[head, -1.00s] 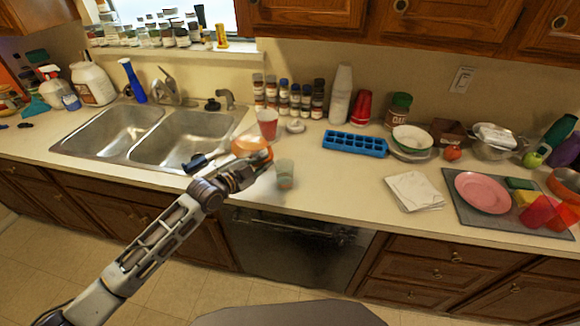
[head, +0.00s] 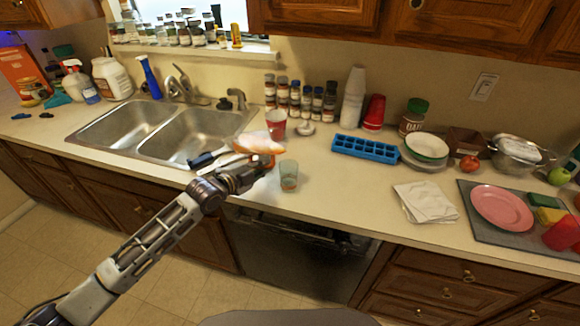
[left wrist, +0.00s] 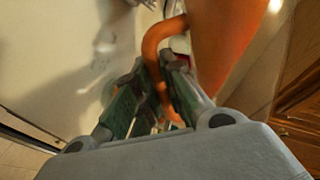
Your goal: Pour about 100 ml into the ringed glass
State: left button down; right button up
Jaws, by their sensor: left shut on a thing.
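The glass (head: 289,172) is small, clear and greenish, and stands upright on the counter near its front edge. It has a reddish patch low down; I cannot tell if that is the ring or contents. My left gripper (head: 262,164) is shut on the handle of an orange vessel (head: 266,149), just left of the glass. In the left wrist view the curved orange handle (left wrist: 152,55) lies between the fingers (left wrist: 155,95), and the orange body (left wrist: 222,40) rises at the right. The vessel's contents are not clear. My right gripper is not in view.
A red cup (head: 276,125) stands just behind the vessel. The double sink (head: 150,128) is to the left, with dark-handled utensils (head: 208,158) by its front rim. A blue ice tray (head: 365,149) and folded paper (head: 426,202) lie to the right. Counter right of the glass is clear.

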pick_arm(q)
jog(key=shift+w+a+r, duration=0.15)
jog(key=shift+r, duration=0.1)
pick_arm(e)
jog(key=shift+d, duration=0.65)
pick_arm(q)
jog(key=shift+a+r+m+y, duration=0.1)
jog(key=shift+m+y, duration=0.2)
jog(key=shift+r, duration=0.2)
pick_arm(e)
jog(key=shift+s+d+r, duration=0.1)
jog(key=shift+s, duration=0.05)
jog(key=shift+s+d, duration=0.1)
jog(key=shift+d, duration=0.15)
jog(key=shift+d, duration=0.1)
pick_arm(q)
jog(key=shift+a, duration=0.15)
jog(key=shift+w, duration=0.1)
jog(key=shift+a+r+m+p, duration=0.1)
jog(key=shift+m+p, duration=0.2)
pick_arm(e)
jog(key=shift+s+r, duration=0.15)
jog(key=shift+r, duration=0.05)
pick_arm(q)
jog(key=shift+t, duration=0.3)
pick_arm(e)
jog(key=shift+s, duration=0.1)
